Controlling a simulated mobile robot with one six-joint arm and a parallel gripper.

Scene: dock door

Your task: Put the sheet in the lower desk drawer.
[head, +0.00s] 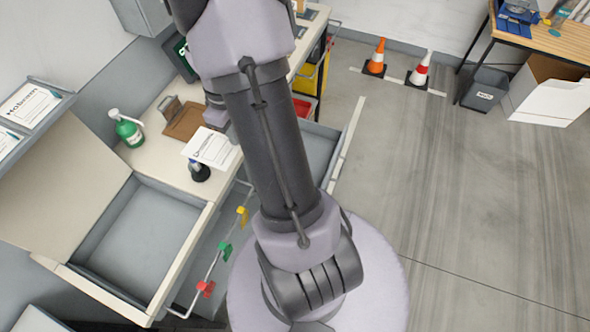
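A white printed sheet (209,148) shows just left of my arm, above the pale desk top (150,160). Its right edge is close to my arm, and it overlaps a small dark round object (199,173). A grey part of my wrist (216,115) shows directly behind the sheet. My fingertips are hidden, so I cannot tell whether they grip the sheet. An open grey drawer (318,150) sticks out to the right of my arm, partly covered by it. A wide, empty grey compartment (140,238) stands open at the lower left; I cannot tell which is the lower drawer.
A green bottle (128,130) and a brown clipboard (186,118) are on the desk. A rail carries red (205,288), green (224,250) and yellow (242,215) tags. Two cones (377,58) (420,71), a bin (485,90) and a carton (548,92) stand beyond clear floor.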

